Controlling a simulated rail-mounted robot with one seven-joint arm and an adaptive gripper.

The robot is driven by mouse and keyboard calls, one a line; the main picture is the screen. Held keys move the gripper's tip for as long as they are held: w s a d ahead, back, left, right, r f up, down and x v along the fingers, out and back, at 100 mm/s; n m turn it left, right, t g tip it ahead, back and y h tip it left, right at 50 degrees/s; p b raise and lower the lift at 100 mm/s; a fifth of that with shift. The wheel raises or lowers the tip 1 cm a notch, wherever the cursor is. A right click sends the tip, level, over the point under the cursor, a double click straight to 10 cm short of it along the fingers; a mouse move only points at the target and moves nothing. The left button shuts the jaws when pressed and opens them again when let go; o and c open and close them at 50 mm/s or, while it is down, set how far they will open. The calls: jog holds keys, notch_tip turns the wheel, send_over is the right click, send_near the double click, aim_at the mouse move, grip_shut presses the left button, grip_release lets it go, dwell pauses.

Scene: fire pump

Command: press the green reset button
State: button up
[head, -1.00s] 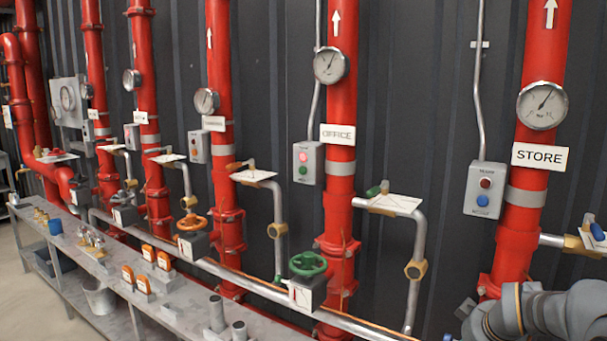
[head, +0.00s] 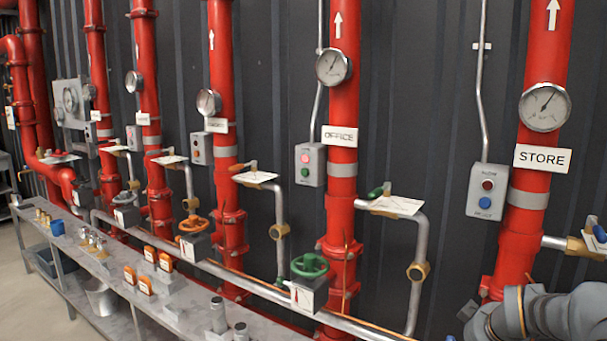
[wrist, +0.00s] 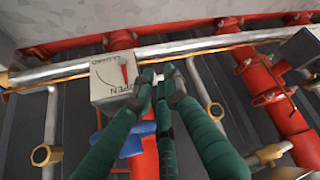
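The green button (head: 305,172) is the lower one on the grey control box (head: 311,165) beside the red pipe with the OFFICE sign (head: 339,136). A pinkish-red button (head: 305,158) sits above it on the same box. In the wrist view, my gripper (wrist: 161,78) shows dark green fingers with their tips drawn close together and nothing clearly held. The tips appear beside a white OPEN/CLOSED valve plate (wrist: 113,78); contact cannot be told. The green button is not seen in the wrist view. My gripper is outside the head view; only my arm shows at lower right.
Another box (head: 487,191) beside the STORE pipe (head: 545,75) has a red and a blue button. A green valve wheel (head: 310,265) and a bent grey pipe (head: 420,258) project near the OFFICE pipe. A blue handle (wrist: 137,138) lies under the fingers in the wrist view.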

grip_shut()
dwell(0.7)
jog(key=shift+w+r, duration=0.1)
dwell(0.4)
